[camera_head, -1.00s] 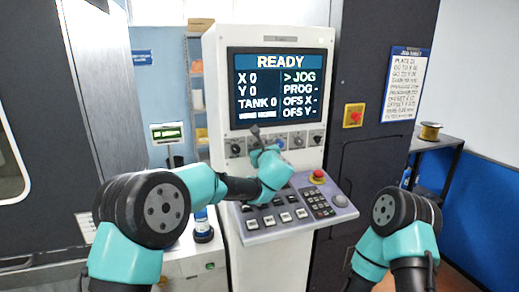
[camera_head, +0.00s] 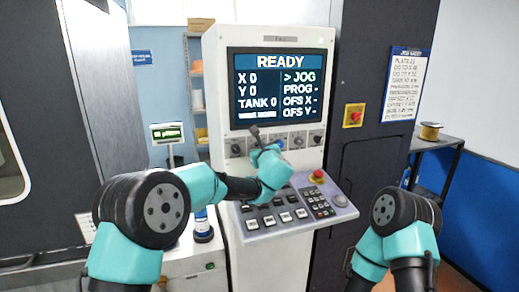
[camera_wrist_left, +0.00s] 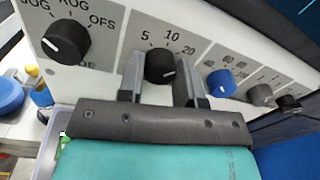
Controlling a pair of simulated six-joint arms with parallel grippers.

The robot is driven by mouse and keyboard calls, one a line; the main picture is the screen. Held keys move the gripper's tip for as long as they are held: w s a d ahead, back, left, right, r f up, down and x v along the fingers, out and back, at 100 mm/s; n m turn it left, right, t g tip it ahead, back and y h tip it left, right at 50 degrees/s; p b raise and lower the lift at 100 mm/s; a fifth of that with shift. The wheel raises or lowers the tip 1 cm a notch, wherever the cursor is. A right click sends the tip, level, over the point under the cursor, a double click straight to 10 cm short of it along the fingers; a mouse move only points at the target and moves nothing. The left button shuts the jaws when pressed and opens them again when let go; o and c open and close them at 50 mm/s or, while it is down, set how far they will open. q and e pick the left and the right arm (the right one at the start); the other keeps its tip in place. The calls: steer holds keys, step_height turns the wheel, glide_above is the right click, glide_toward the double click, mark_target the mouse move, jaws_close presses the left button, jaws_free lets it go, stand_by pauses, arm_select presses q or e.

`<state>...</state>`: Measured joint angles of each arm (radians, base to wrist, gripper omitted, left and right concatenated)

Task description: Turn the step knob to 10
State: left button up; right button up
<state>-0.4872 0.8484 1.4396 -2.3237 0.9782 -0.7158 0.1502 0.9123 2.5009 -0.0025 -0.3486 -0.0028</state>
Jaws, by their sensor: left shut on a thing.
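The step knob (camera_wrist_left: 160,66) is a black round knob on the grey panel strip, with 5, 10 and 20 printed around its upper side. My left gripper (camera_wrist_left: 161,82) is shut on it, one finger at each side. In the head view my left gripper (camera_head: 258,134) is at the knob row below the screen, and the arm hides the step knob there. My right gripper is out of view.
The black mode knob (camera_wrist_left: 66,42) is left of the step knob, and a blue knob (camera_wrist_left: 221,83) is close on its right. The screen (camera_head: 281,88) reads READY with JOG marked. A red stop button (camera_head: 318,175) sits on the keypad shelf (camera_head: 262,237) below.

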arm_select(q)
steer(key=shift+n, duration=4.4)
steer(key=o, duration=0.9)
steer(key=shift+o, duration=0.2)
